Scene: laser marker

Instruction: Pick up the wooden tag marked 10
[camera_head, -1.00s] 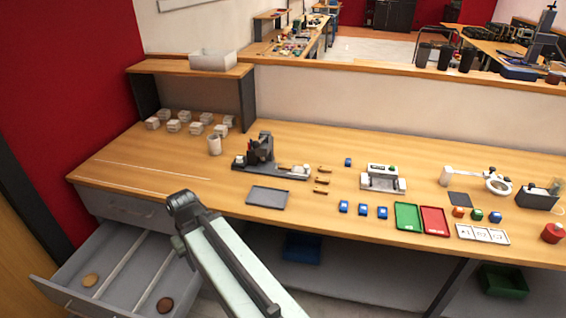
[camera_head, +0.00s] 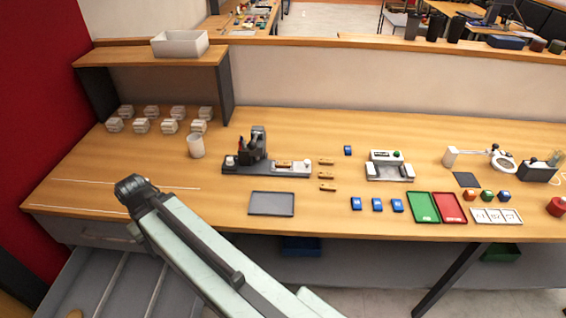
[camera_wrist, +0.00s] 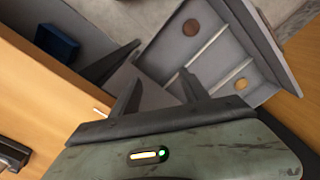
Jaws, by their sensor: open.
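Three small wooden tags lie in a column on the bench in the head view: a back one (camera_head: 326,161), a middle one (camera_head: 325,175) and a front one (camera_head: 327,187). Another wooden piece (camera_head: 283,164) sits on the dark marking device (camera_head: 258,158). No number is readable on any of them. In the wrist view, a dark brown disc (camera_wrist: 191,27) and a lighter wooden disc (camera_wrist: 240,84) lie in the open drawer (camera_wrist: 215,50). My gripper (camera_wrist: 160,85) is open and empty above the drawer area, apart from both discs.
A grey tray (camera_head: 271,204), blue blocks (camera_head: 377,205), a green tray (camera_head: 422,207) and a red tray (camera_head: 451,208) occupy the bench. A white cup (camera_head: 196,147) stands at left. A blue bin (camera_wrist: 57,42) is beneath the bench. The bench's front left is largely clear.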

